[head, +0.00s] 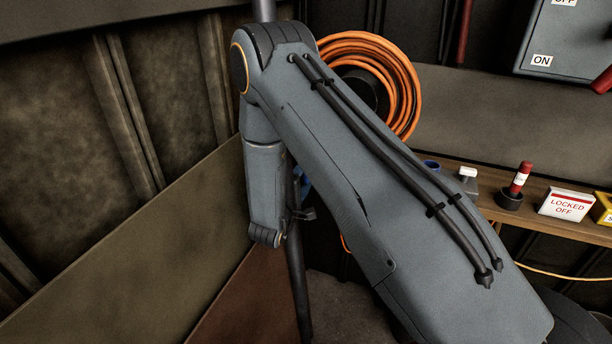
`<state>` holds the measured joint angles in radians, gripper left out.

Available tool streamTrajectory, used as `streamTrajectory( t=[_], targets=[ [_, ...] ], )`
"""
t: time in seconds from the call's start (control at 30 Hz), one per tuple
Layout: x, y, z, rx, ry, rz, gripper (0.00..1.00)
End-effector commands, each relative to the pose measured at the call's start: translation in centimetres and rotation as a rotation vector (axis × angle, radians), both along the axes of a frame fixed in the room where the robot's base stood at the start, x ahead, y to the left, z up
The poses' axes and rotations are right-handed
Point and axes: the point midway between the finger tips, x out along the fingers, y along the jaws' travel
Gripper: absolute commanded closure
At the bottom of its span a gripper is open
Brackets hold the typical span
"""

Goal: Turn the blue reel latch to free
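The orange hose or cable reel (401,80) hangs on the back wall, partly covered by my arm. A small blue piece (306,184) shows just left of my arm's long link, below the reel. It may be the reel latch, but its shape and setting are mostly hidden. A small dark part (303,213) beside my wrist, just below the blue piece, may belong to my gripper. My fingertips cannot be made out, nor can any contact with the blue piece.
A wooden shelf (554,220) at right holds a blue ring-shaped item (431,166), a red-and-white cylinder (520,178) in a dark holder, a "LOCKED OFF" block (567,205) and a yellow item (604,209). A grey switch box (570,45) hangs above. Panels (120,255) stand at left.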

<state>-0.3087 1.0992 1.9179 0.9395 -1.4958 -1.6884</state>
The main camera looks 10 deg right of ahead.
Motion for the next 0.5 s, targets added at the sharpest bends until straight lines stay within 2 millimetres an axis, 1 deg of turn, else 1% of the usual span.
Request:
streamTrajectory(
  t=[0.3,0.37,0.5],
  targets=[
    [-0.2,0.1,0.0,0.000,-0.001,-0.001,0.34],
    [-0.6,0.5,0.0,0.001,-0.001,0.000,0.34],
    [-2.3,1.8,0.0,-0.001,-0.001,0.002,0.34]
  ],
)
